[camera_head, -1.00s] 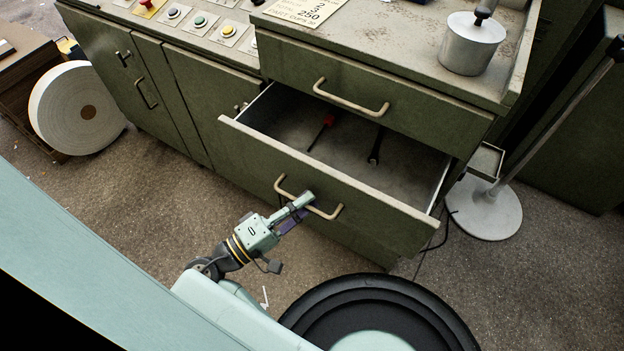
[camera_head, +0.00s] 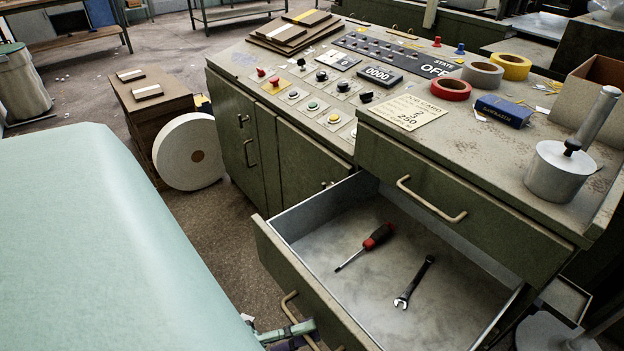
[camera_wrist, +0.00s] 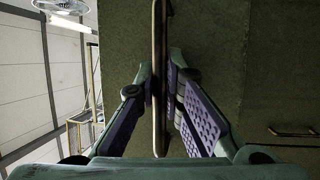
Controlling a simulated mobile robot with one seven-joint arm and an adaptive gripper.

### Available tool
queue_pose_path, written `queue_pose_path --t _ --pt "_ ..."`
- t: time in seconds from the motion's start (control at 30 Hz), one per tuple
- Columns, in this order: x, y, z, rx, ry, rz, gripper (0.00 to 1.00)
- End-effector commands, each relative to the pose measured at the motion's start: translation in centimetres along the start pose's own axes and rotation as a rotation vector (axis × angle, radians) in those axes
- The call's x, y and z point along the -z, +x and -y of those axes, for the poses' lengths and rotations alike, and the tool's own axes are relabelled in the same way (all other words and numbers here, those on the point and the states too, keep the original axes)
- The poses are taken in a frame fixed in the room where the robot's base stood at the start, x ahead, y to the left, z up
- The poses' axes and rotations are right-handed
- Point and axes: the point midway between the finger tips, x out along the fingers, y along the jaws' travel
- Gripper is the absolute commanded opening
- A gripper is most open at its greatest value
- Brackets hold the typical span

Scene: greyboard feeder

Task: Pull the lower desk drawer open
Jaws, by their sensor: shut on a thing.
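The lower desk drawer (camera_head: 282,268) is pulled well out, its inside showing in the head view. Its bent handle (camera_head: 289,304) is on the front panel near the bottom of that view. My gripper (camera_head: 300,328) is at this handle, partly cut off by the bottom edge. In the wrist view, the handle bar (camera_wrist: 159,100) runs up between my gripper's two purple-padded fingers (camera_wrist: 163,80), which are closed on it. The drawer front fills much of the view behind them.
A red-handled screwdriver (camera_head: 366,245) and a wrench (camera_head: 414,281) lie in the drawer. The upper drawer (camera_head: 455,185) is shut above it. A white roll (camera_head: 188,152) stands left of the desk. A metal weight (camera_head: 560,172) sits on the desktop.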

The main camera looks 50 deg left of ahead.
Motion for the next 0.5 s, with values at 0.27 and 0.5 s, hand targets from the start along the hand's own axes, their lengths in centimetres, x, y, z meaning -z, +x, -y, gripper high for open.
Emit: queue_pose_path --t 0.27,0.5 --pt "0.07 -0.17 -0.06 -0.001 -0.001 -0.002 0.00" --pt "0.08 -0.15 -0.06 -0.001 -0.001 -0.002 0.14"
